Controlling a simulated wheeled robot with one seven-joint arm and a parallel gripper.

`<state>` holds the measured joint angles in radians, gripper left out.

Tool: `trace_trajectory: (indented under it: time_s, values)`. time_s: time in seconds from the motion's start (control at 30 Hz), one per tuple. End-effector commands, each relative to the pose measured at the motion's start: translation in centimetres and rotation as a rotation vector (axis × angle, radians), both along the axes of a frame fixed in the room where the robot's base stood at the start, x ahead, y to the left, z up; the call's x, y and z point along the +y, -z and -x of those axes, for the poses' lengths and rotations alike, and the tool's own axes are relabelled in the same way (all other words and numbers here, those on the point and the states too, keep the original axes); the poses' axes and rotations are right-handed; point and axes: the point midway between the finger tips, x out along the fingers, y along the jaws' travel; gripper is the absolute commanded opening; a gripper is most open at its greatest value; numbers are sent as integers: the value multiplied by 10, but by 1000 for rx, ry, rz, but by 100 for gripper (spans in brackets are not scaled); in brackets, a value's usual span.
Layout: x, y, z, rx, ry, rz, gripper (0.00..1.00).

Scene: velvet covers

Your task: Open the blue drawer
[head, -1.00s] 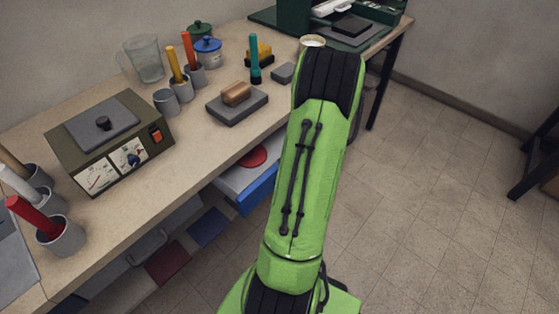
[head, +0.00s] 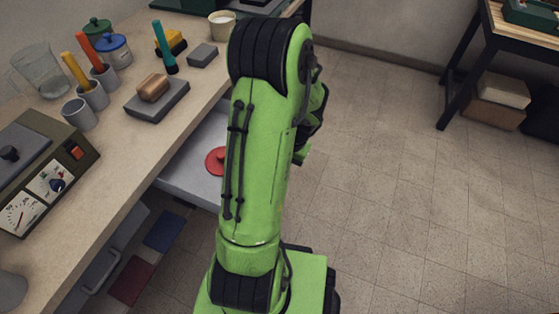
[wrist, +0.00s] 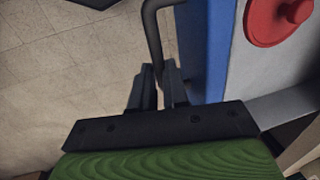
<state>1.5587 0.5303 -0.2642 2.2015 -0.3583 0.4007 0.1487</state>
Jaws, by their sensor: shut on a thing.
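The blue drawer's blue front (wrist: 204,45) shows in the wrist view, with its dark bar handle (wrist: 152,32) standing off to the left. My gripper (wrist: 158,78) is shut on the handle, its two fingers on either side of the bar. The drawer stands open: its pale grey inside (head: 190,170) sticks out from under the bench in the head view. A round red knobbed lid or disc (head: 216,161) lies in it and also shows in the wrist view (wrist: 278,18). In the head view my arm hides the blue front, the handle and my gripper.
The wooden bench (head: 110,150) holds a dial box (head: 40,170), cups with coloured handles and a brown block on a grey slab (head: 157,99). Open tiled floor (head: 400,190) lies right of my arm. Another table (head: 520,30) stands at the far right.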

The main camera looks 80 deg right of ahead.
Motion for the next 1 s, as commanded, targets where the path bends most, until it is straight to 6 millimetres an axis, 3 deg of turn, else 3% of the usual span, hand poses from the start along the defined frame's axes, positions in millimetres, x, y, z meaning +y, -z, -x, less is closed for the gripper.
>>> trace_trajectory:
  time_s: [0.17,0.2,0.27,0.57,0.67,1.0]
  values:
    - [-1,0,1,2,2,2,0]
    - [-1,0,1,2,2,2,16]
    - [-1,0,0,2,2,2,25]
    - [-1,-2,0,0,1,2,25]
    - [0,-17,3,1,2,4,25]
    - [3,-112,21,2,2,8,25]
